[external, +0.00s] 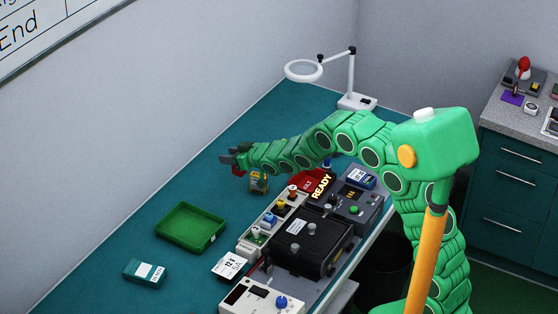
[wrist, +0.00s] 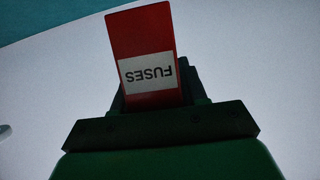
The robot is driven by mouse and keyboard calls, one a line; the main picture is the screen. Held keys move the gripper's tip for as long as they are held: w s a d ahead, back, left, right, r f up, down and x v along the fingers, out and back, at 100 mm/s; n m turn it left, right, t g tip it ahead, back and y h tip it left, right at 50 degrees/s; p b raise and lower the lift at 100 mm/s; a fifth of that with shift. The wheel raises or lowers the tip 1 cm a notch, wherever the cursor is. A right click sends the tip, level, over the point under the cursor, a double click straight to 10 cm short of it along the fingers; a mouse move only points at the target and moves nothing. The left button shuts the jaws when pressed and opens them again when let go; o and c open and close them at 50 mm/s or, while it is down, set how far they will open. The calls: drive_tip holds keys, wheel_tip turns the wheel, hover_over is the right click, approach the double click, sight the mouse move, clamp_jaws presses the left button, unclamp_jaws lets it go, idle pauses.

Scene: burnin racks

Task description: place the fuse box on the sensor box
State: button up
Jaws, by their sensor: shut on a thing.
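The fuse box (wrist: 140,35) is red with a white label that reads FUSES upside down in the wrist view. My gripper (wrist: 152,100) is shut on it. In the external view my gripper (external: 233,158) is above the far part of the teal bench, and a small red bit of the fuse box (external: 238,171) shows under it. No label reads as sensor box. A teal box with a white label (external: 145,273) lies at the bench's front left, and a blue labelled box (external: 361,178) lies on the equipment at right; I cannot tell which is the sensor box.
A green tray (external: 190,227) stands left of the row of test equipment (external: 310,240). A small yellow and grey item (external: 259,183) is close to my gripper. A magnifier lamp (external: 352,100) stands at the back. The bench's left side is mostly clear.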

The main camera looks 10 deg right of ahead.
drive_tip(key=shift+a+v, duration=0.15)
drive_tip(key=shift+v, duration=1.25)
drive_tip(key=shift+a+v, duration=0.15)
drive_tip(key=shift+v, duration=1.2)
